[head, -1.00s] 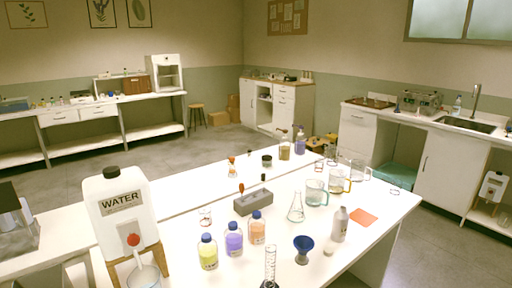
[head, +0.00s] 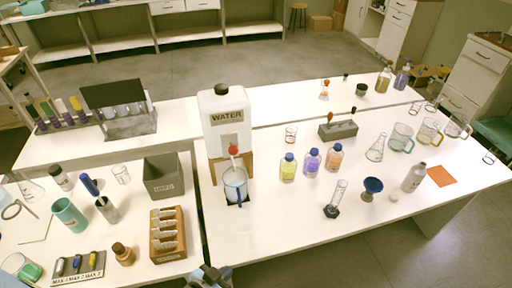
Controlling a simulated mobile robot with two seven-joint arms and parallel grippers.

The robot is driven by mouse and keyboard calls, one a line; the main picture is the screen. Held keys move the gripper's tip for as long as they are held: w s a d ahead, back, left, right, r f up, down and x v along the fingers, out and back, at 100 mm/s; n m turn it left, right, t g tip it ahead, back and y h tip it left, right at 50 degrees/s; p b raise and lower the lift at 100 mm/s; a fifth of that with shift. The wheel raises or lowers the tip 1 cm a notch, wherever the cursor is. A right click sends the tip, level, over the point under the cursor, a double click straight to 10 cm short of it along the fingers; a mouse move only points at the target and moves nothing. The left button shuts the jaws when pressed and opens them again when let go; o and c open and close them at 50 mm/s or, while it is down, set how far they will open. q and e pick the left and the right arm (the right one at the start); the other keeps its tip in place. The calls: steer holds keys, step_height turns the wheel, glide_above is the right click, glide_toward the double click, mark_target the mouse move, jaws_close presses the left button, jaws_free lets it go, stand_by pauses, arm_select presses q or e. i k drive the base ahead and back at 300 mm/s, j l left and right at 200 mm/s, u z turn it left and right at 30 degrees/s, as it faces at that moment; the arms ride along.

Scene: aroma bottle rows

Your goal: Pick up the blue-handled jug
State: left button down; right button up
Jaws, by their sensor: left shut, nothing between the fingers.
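A clear jug with a bluish tint (head: 235,186) stands under the red tap of the white water tank (head: 227,122). Three more jugs stand at the right: one with a green-teal handle (head: 401,138), one with a yellow-orange handle (head: 428,131) and one with a pale handle (head: 456,126). My left gripper (head: 209,274) shows at the bottom edge, in front of the table and well short of the jug. It is shut and empty. My right gripper is out of view.
Yellow (head: 288,169), purple (head: 312,163) and orange (head: 334,159) bottles stand right of the tank. A wooden rack (head: 167,236) and a grey box (head: 163,177) are on the left table.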

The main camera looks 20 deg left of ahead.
mark_target(235, 183)
steer(key=u, duration=0.45)
steer(key=l+u, duration=0.1)
steer(key=u, duration=0.8)
steer(key=k+u, duration=0.1)
steer(key=u, duration=0.35)
steer(key=l+u, duration=0.1)
steer(key=u, duration=0.35)
steer(key=k+l, duration=0.2)
steer(key=k, duration=0.25)
